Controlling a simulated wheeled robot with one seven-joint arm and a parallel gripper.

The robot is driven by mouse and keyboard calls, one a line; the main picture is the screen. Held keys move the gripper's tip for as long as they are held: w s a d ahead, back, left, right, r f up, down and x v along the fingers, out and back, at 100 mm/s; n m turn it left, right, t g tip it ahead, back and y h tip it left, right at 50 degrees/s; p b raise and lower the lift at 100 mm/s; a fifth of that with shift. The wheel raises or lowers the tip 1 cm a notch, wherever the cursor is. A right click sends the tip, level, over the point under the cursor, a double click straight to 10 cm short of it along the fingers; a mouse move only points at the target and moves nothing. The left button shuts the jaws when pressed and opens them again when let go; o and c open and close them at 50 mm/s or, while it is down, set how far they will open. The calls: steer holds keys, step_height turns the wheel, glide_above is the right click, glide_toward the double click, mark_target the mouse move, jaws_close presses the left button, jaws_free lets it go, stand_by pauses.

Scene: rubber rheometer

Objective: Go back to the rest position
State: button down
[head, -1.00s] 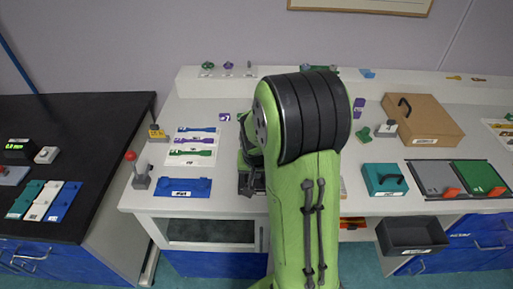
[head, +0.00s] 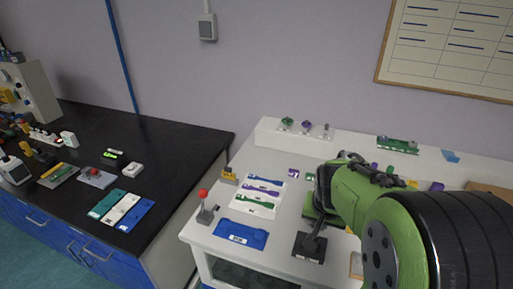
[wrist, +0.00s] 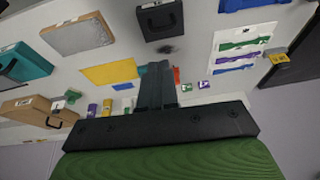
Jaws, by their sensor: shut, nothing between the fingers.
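My gripper (wrist: 157,85) shows in the wrist view with its two dark fingers together and nothing between them. It is above the white bench (head: 285,225), apart from the things on it. In the head view my green and black arm fills the lower right, and I cannot clearly make out the fingertips there. A black block with a handle (head: 310,246) stands on the bench below the arm. It also shows at the top of the wrist view (wrist: 160,18).
A white card with coloured strips (head: 258,194), a blue tray (head: 240,234) and a red-knobbed lever (head: 204,207) are on the bench's left part. A black-topped bench (head: 165,145) stands further left. A teal box (wrist: 25,62) and a cardboard box (wrist: 38,112) show in the wrist view.

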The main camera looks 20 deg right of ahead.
steer(key=s+a+r+n+t+y, duration=0.1)
steer(key=s+a+r+n, duration=0.2)
steer(key=s+a, duration=0.3)
steer(key=s+a+r+n+t+y, duration=0.1)
steer(key=s+a+r+n, duration=0.3)
steer(key=s+a, duration=0.3)
steer(key=shift+s+r+n, duration=0.3)
steer(key=shift+s+r, duration=0.05)
steer(key=shift+s, duration=0.5)
